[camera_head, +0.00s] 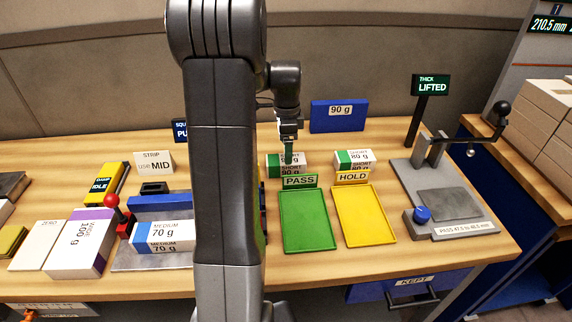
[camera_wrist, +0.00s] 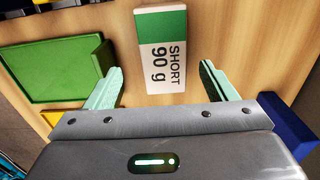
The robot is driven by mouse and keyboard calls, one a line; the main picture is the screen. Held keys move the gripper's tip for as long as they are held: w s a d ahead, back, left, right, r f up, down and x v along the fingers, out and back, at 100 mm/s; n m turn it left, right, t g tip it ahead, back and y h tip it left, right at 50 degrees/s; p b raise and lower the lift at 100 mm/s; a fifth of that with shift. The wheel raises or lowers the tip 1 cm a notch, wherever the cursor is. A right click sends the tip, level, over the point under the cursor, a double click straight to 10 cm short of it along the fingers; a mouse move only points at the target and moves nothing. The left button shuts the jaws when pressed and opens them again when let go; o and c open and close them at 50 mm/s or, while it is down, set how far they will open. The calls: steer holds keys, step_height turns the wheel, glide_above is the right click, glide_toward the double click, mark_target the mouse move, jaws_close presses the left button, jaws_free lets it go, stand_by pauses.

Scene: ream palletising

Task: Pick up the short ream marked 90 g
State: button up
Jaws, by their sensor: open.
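The short ream marked 90 g (camera_head: 290,169) is a small white pack with a green end. It lies on the table behind the green PASS tray (camera_head: 306,222). In the wrist view the ream (camera_wrist: 161,60) shows its green band and the words SHORT 90 g. My gripper (camera_head: 289,150) is above the ream and partly covers it in the head view. In the wrist view my gripper (camera_wrist: 160,80) has its two pale green fingers spread apart, one on each side of the ream's lower end, with bare table between each finger and the pack. Nothing is held.
The short 80 g ream (camera_head: 353,159) lies close on the right, behind the yellow HOLD tray (camera_head: 365,216). A blue 90 g block (camera_head: 338,117) stands behind. A medium 70 g ream (camera_head: 163,236) lies left of my arm. A lever gauge (camera_head: 445,190) stands at the right.

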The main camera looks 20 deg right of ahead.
steer(key=shift+w+f+p, duration=0.15)
steer(key=shift+f+p, duration=0.15)
steer(key=shift+f, duration=1.15)
steer(key=shift+w+f+p, duration=0.1)
steer(key=shift+f+p, duration=0.15)
steer(key=shift+f, duration=1.2)
steer(key=c, duration=1.2)
